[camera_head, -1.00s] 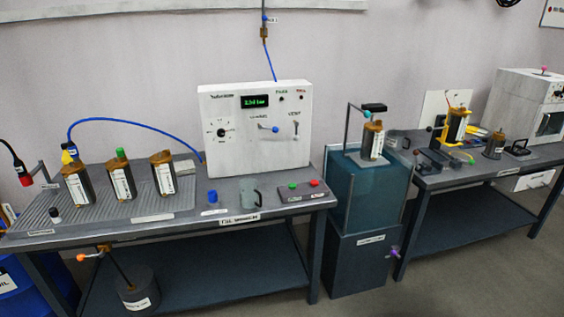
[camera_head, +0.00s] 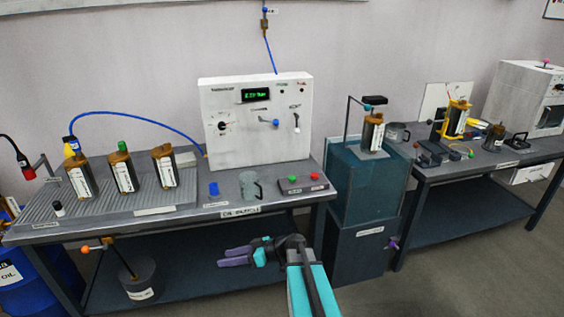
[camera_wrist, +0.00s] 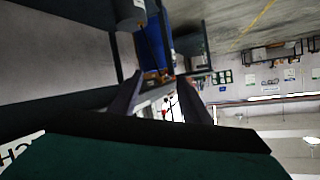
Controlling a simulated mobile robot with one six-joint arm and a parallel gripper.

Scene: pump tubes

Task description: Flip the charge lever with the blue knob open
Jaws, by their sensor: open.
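The lever with the blue knob (camera_head: 275,123) is on the front of the white panel box (camera_head: 214,150), at the back of the left bench. Its short arm points right, roughly level. My gripper (camera_head: 223,257) with purple fingers is low in front of the bench, below the bench top and well apart from the panel, pointing left. In the wrist view my gripper (camera_wrist: 160,85) has its two dark fingers spread with nothing held between them. The lever is not visible in that view.
On the bench (camera_head: 290,206) stand a grey mug (camera_head: 250,187), a blue cap (camera_head: 213,189) and a button box (camera_head: 302,185). Several labelled pump tubes stand at left. A blue hose (camera_head: 140,117) runs to the panel. A teal tank (camera_head: 368,190) stands right of the bench.

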